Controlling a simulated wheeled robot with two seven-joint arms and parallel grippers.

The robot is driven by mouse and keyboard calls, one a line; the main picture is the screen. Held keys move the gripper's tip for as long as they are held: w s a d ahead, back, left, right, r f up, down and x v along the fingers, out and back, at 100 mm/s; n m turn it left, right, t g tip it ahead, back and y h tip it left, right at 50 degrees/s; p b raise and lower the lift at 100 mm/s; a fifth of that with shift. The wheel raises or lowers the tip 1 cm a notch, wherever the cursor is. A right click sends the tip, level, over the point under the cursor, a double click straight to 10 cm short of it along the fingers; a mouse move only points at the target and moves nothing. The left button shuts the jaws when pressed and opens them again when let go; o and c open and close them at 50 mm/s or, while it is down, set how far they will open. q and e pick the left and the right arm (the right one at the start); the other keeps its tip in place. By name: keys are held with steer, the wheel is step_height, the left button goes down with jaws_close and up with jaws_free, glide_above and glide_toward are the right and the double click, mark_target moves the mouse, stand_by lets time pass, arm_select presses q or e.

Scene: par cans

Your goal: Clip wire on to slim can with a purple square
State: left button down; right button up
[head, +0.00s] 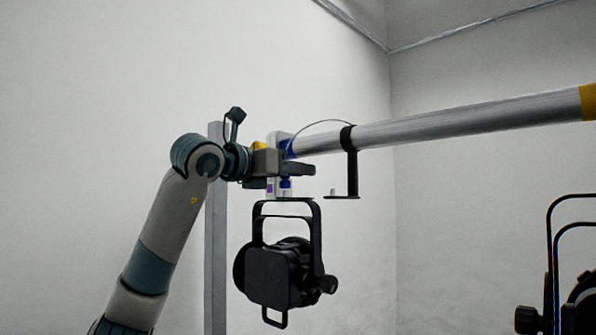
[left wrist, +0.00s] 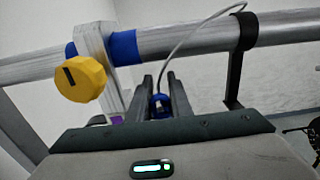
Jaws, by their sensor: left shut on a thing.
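A slim black can (head: 280,275) hangs by its black yoke below a pale upright piece at the end of the bar. A small purple square (head: 270,187) shows low on that piece, and also in the left wrist view (left wrist: 116,119). My left gripper (head: 302,168) is at the pale piece, just above the yoke. It is shut on the blue wire end (left wrist: 160,104), which sits between its fingers. The thin wire (left wrist: 182,38) arcs from there up to the black clamp (left wrist: 243,32) on the bar. Whether the wire end touches the can is hidden.
The grey bar (head: 450,120) runs from the pale piece to the upper right. A black bracket (head: 352,175) hangs from it right of my gripper. A yellow knob (left wrist: 80,78) sticks out beside the pale piece. Another black fixture (head: 575,310) stands at the lower right.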

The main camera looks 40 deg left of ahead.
arm_select(q)
steer(key=shift+f+b, duration=0.7)
steer(key=shift+f, duration=0.2)
arm_select(e)
steer(key=shift+f, duration=0.65)
stand_by(0.6)
arm_select(q)
steer(key=c, duration=1.5)
jaws_free()
steer(key=shift+c, duration=0.2)
arm_select(e)
steer(key=s+d+f+g, duration=0.35)
steer(key=s+f, duration=0.25)
steer(key=s, duration=0.2)
arm_select(q)
steer(key=s+a+b, duration=0.1)
steer(key=s+b, duration=0.3)
steer(key=s, duration=1.3)
steer(key=shift+s+a, duration=0.2)
arm_select(e)
steer(key=w+a+r+t, duration=0.1)
steer(key=w, duration=0.3)
steer(key=w+a+r+t, duration=0.2)
steer(key=w, duration=0.3)
steer(key=shift+w+a+r, duration=0.25)
